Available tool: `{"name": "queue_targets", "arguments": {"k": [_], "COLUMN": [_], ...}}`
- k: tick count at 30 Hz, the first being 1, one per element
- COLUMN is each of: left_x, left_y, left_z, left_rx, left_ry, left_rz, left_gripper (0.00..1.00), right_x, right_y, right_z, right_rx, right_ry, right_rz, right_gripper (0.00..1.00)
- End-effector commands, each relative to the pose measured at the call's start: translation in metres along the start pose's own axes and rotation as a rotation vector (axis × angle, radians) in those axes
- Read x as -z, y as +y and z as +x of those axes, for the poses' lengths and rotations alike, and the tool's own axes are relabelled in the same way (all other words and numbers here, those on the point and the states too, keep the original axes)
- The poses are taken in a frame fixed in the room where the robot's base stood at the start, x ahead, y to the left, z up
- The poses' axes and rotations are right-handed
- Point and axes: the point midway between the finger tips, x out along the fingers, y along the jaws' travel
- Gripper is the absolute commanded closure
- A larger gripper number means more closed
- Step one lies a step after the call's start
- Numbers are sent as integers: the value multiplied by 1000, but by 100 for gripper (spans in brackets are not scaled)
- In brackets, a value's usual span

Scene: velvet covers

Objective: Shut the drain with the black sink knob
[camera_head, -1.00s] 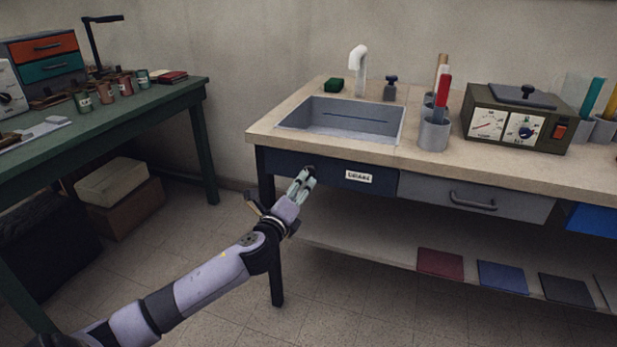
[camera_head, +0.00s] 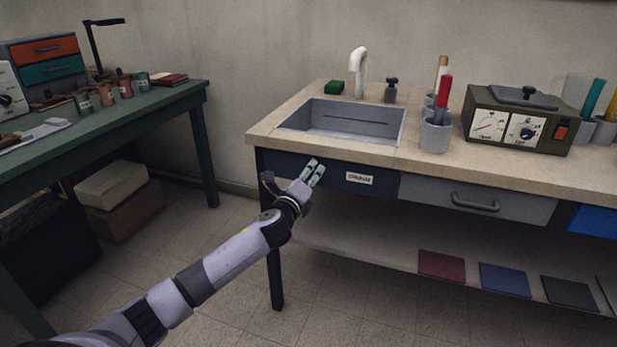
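The sink (camera_head: 350,135) is a grey basin set in the beige counter, with a dark slit along its inner wall. Its dark blue front panel (camera_head: 390,187) carries a small white label (camera_head: 359,178), too blurred to read. The black sink knob is not visible now; the fingers cover the spot on the panel where a dark round knob showed earlier. My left gripper (camera_head: 314,166) is in front of the panel, left of the label, its two pale green fingers pointing up and close together. Whether they touch or hold the knob is hidden. My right gripper is out of view.
A white faucet (camera_head: 359,68) and a dark dispenser (camera_head: 391,90) stand behind the basin. A grey drawer (camera_head: 475,200) is right of the panel. Grey cups (camera_head: 434,135) and an olive device (camera_head: 515,122) stand on the counter. A green table (camera_head: 150,112) is at left.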

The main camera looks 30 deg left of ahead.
Motion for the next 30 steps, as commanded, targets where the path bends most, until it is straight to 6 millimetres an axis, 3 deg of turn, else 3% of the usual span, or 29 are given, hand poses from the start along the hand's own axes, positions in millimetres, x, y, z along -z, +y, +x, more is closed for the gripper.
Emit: {"name": "queue_targets", "arguments": {"k": [17, 30], "left_x": [0, 0], "left_y": [0, 0], "left_z": [0, 0], "left_rx": [-1, -3], "left_ry": [0, 0], "left_rz": [0, -103], "left_gripper": [95, 96], "right_x": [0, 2], "right_y": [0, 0], "right_z": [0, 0], "right_rx": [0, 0], "right_ry": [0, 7], "right_rz": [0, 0], "right_gripper": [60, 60]}}
